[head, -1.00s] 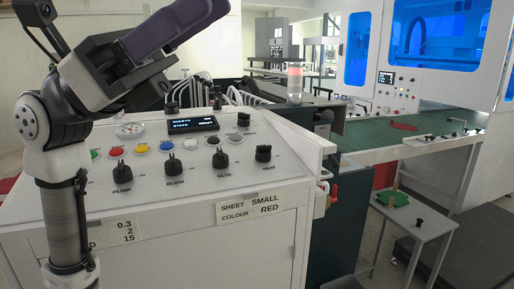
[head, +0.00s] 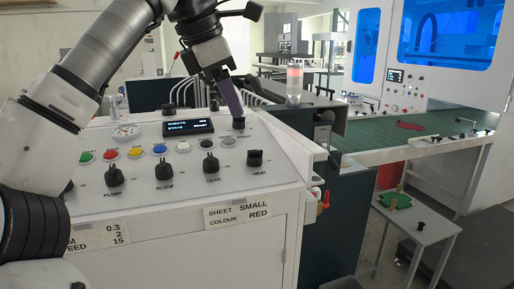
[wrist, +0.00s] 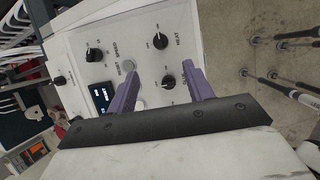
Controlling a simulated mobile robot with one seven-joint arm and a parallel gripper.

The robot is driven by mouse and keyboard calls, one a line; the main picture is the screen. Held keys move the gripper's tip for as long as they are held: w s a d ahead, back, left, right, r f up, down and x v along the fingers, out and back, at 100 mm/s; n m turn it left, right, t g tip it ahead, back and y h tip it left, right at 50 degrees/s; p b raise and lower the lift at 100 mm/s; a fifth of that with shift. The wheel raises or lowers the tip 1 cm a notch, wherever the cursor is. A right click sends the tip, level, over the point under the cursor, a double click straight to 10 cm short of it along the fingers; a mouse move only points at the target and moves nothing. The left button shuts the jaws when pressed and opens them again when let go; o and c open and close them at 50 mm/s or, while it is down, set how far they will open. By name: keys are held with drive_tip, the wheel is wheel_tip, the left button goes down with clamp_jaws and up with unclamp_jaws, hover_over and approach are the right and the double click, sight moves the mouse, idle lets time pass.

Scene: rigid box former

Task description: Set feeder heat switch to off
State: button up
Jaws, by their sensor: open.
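The heat switch (head: 255,158) is a black rotary knob at the right end of the front knob row on the white control panel (head: 130,200). In the wrist view the heat switch (wrist: 160,41) stands beside the HEAT lettering, beyond my fingertips. I cannot tell which mark it points to. My gripper (head: 238,115) has purple fingers, pointing down over the panel's back right. In the wrist view my gripper (wrist: 162,76) is open and empty, with the glue knob (wrist: 168,81) showing between its fingers. It does not appear to touch any knob.
The speed knob (wrist: 95,55) and a grey reset button (wrist: 127,66) stand near the heat switch. The blow knob (head: 164,169), pump knob (head: 113,175) and a small display (head: 188,127) share the panel. A signal lamp (head: 294,82) stands behind. A green conveyor (head: 375,141) lies right.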

sight(253, 151)
drive_tip(key=p+x, duration=0.1)
drive_tip(key=x, duration=1.2)
drive_tip(key=shift+d+f, duration=0.2)
drive_tip(key=shift+d, duration=0.05)
drive_tip(key=shift+c, duration=0.4)
drive_tip(key=c, duration=0.9)
drive_tip(key=shift+o, duration=0.2)
